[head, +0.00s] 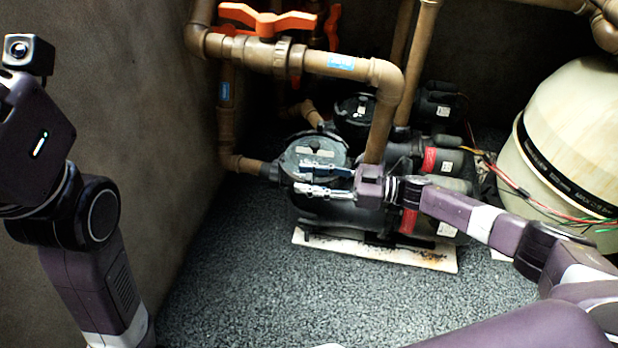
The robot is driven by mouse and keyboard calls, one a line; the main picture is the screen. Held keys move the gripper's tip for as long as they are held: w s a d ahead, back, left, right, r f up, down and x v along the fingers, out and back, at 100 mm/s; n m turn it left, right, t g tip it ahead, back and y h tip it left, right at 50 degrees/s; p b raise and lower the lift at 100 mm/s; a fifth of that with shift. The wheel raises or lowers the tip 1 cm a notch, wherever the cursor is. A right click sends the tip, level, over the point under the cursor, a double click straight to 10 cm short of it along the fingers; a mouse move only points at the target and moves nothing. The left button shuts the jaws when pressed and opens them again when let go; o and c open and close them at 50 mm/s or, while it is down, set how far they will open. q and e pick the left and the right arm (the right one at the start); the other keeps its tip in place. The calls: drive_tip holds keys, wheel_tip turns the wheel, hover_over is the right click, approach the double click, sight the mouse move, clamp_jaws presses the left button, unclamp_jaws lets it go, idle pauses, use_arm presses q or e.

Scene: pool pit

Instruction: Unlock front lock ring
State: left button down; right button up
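The front pump has a round dark lid with a lock ring (312,147) around its top, seen in the middle of the head view. My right gripper (303,179) reaches in from the right, with its two metal fingers pointing left across the near side of this lid. The fingers are spread apart, with nothing clearly held between them. They cover part of the ring's near edge, and I cannot tell whether they touch it. My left arm stands at the left edge of the view, and its fingers are out of frame.
An orange-handled valve (267,20) and brown pipes (340,66) pass above and behind the front pump. A second pump (355,112) stands behind it. A large cream tank (570,130) with loose wires is at right. Open gravel floor (240,280) lies in front.

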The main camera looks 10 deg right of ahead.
wheel_tip(320, 180, up, 10)
idle(0.7)
